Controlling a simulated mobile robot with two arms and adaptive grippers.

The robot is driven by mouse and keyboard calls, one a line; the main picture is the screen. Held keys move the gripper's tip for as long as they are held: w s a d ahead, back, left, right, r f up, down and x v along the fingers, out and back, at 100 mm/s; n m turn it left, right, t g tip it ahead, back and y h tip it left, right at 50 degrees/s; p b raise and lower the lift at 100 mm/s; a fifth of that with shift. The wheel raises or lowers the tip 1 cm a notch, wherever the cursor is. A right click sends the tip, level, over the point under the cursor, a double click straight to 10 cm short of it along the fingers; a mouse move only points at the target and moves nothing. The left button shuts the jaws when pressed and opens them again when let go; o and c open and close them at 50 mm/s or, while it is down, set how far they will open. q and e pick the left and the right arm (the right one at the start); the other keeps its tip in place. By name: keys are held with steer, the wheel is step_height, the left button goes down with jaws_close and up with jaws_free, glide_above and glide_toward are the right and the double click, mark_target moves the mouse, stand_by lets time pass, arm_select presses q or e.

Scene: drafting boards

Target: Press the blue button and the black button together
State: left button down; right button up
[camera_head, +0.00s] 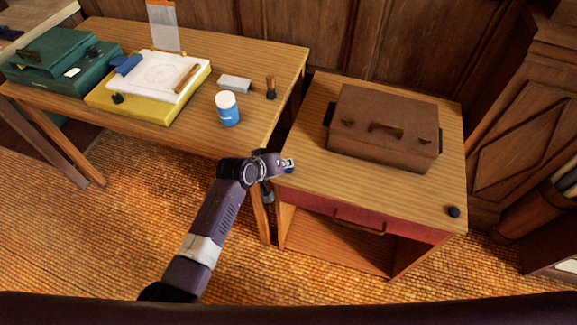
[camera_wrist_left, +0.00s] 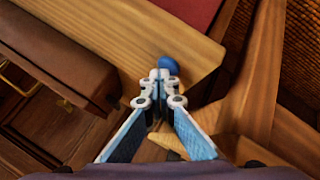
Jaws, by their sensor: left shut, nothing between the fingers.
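The blue button (camera_wrist_left: 169,63) is a round knob at the corner of the wooden cabinet top (camera_wrist_left: 190,65) in the left wrist view. The black button (camera_head: 454,212) sits at the front right corner of the same cabinet top in the head view. My left gripper (camera_head: 288,165) is at the front left corner of the cabinet top in the head view and hides the blue button there. In the wrist view the left gripper (camera_wrist_left: 160,74) is shut and empty, its tips right by the blue button; I cannot tell if they touch. My right gripper is out of view.
A brown case (camera_head: 385,127) stands on the cabinet top towards the back. A red drawer front (camera_head: 355,215) with a handle is below.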

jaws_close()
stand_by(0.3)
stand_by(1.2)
